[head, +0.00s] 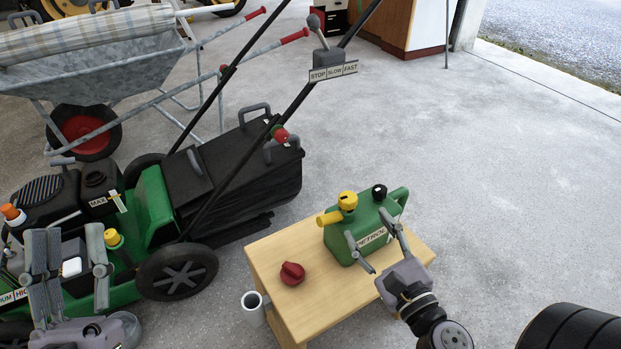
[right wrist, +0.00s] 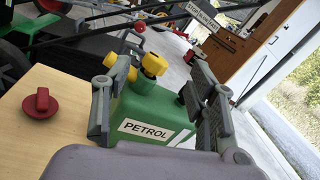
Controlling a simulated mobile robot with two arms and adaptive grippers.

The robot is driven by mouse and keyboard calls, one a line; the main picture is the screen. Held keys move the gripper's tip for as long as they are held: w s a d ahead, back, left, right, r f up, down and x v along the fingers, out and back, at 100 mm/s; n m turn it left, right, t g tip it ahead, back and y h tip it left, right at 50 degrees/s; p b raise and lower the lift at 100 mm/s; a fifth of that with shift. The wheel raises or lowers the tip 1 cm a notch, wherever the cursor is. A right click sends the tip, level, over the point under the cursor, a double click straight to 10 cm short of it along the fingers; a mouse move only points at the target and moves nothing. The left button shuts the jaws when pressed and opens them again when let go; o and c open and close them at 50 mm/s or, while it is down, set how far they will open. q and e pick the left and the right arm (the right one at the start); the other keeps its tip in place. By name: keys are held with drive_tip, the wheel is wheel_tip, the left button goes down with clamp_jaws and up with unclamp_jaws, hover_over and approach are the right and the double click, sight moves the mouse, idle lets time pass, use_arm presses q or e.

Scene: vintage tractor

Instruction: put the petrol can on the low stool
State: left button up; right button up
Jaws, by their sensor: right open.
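The green petrol can (head: 352,230), with a yellow cap and spout, a black cap and a PETROL label, stands upright on a low wooden stool or bench (head: 285,245). My right gripper (head: 374,249) is open at the can's label side, one finger towards each end of the can. In the right wrist view the can (right wrist: 150,122) shows between the two spread fingers (right wrist: 152,105); I cannot tell if they touch it. My left gripper (head: 70,250) is open, its fingers apart, in front of the green mower at the left.
A red cap or knob (head: 292,273) lies on the wooden top, left of the can. A white cup-like tube (head: 252,301) is at its left edge. The green mower (head: 150,215) with a black grass box is close behind. A black wheel (head: 570,328) is at lower right.

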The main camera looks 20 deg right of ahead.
drive_tip(key=a+r+n+t+y, duration=0.3)
drive_tip(key=a+r+n, duration=0.4)
drive_tip(key=n, duration=1)
drive_tip(key=a+r+n+t+y, duration=0.3)
drive_tip(key=a+r+n+y, duration=0.2)
drive_tip(key=n, duration=1.3)
drive_tip(key=a+r, duration=0.3)
drive_tip(key=r, duration=0.3)
drive_tip(key=shift+r+n+t, duration=0.3)
drive_tip(key=shift+r+t, duration=0.1)
drive_tip(key=shift+w, duration=0.1)
